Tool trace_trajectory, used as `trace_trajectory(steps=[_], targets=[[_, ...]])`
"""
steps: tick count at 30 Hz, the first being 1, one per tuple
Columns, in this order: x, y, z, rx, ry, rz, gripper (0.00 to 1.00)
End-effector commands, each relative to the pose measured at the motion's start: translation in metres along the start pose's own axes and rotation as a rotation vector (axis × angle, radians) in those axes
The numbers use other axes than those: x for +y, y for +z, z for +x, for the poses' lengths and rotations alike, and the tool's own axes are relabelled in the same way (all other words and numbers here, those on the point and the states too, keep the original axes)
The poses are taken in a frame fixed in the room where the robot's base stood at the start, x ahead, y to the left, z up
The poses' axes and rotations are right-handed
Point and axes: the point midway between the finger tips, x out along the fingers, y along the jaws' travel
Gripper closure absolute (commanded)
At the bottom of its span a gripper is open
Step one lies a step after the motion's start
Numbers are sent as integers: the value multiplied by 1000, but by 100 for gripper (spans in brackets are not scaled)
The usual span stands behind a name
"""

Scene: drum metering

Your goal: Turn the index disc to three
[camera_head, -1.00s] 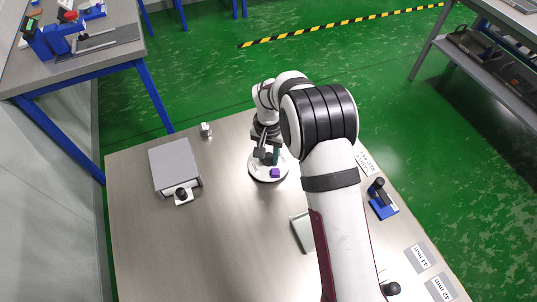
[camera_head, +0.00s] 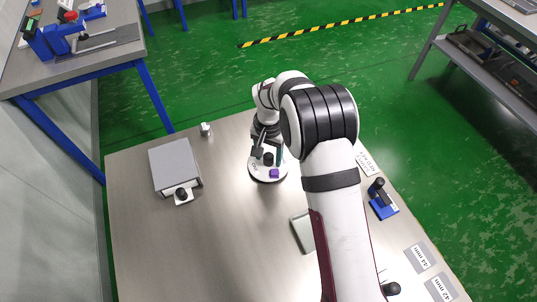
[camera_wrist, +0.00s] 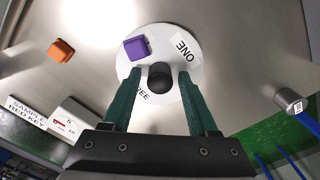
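The index disc (camera_head: 257,176) is a white round plate on the bench, with a black knob (camera_wrist: 161,77) at its centre. In the wrist view the white disc (camera_wrist: 193,72) has the label ONE at its upper right and a label ending in "REE" at its lower left, partly hidden by a finger. A purple block (camera_wrist: 137,47) sits on the disc near the rim; it also shows in the head view (camera_head: 275,173). My gripper (camera_wrist: 158,80) is over the disc, its green fingers open on either side of the knob, with gaps showing.
A grey box (camera_head: 174,165) with a black-knobbed front stands to the left. A small metal cylinder (camera_head: 205,129) is near the back edge. An orange block (camera_wrist: 61,50) and a red key card (camera_wrist: 70,123) lie on the bench. A blue-based device (camera_head: 382,205) stands at the right.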

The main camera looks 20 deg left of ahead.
Motion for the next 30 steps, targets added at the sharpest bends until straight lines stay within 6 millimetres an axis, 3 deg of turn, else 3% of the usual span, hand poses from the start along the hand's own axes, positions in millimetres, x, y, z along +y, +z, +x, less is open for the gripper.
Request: trace_trajectory(steps=[9, 13, 24, 30], targets=[[0, 0, 0, 0, 1, -1, 34], [0, 0, -14, 1, -1, -1, 34], [0, -1, -119, 4, -2, -1, 34], [0, 0, -152, 0, 0, -1, 34]])
